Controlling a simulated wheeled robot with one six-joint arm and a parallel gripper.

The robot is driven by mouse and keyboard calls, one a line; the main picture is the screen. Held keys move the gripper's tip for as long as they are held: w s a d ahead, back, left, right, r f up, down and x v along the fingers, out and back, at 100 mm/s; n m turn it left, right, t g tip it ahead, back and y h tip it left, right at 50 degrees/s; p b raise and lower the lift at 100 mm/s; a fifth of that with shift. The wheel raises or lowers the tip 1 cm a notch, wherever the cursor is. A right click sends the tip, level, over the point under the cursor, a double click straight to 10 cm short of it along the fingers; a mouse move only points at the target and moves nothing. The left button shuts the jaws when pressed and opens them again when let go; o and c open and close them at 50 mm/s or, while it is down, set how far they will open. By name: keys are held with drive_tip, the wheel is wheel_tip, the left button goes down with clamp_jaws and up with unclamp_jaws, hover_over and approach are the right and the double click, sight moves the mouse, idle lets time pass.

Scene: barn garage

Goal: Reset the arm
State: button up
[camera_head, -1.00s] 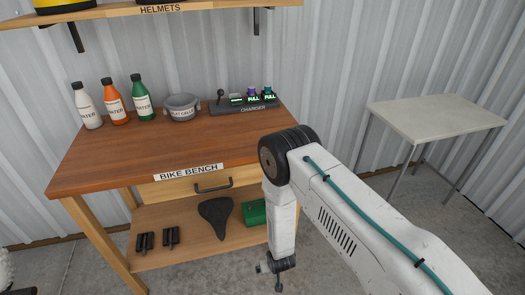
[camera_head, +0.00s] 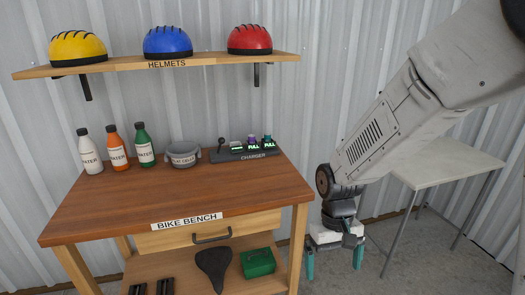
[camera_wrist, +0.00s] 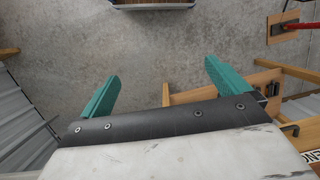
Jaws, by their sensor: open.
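My gripper (camera_head: 334,264) hangs at the right of the bike bench (camera_head: 190,197) in the head view, pointing down, with its teal fingers apart. My white arm reaches down from the upper right of the head view and covers part of the grey side table.
The bench holds several items: bottles (camera_head: 116,149), a grey bowl (camera_head: 183,156) and a charger (camera_head: 247,152). Helmets (camera_head: 168,42) sit on the shelf above. A grey side table (camera_head: 455,164) stands at the right. Bare floor (camera_wrist: 190,40) lies below my gripper.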

drive_tip(key=s+d+r+t, duration=0.1)
drive_tip(key=s+d+r, duration=0.2)
drive_tip(key=s+r, duration=0.2)
drive_tip(key=s+d+r+m+t, duration=0.1)
drive_tip(key=s+d+r, duration=0.2)
drive_tip(key=s+r, duration=0.2)
drive_tip(key=s+d+r+m+t, duration=0.1)
drive_tip(key=s+d+r+t, duration=0.1)
drive_tip(key=s+r, duration=0.4)
wheel_tip(320, 180, up, 4)
drive_tip(key=shift+d+f, duration=0.15)
drive_tip(key=shift+d, duration=0.7)
drive_tip(key=shift+s, duration=0.1)
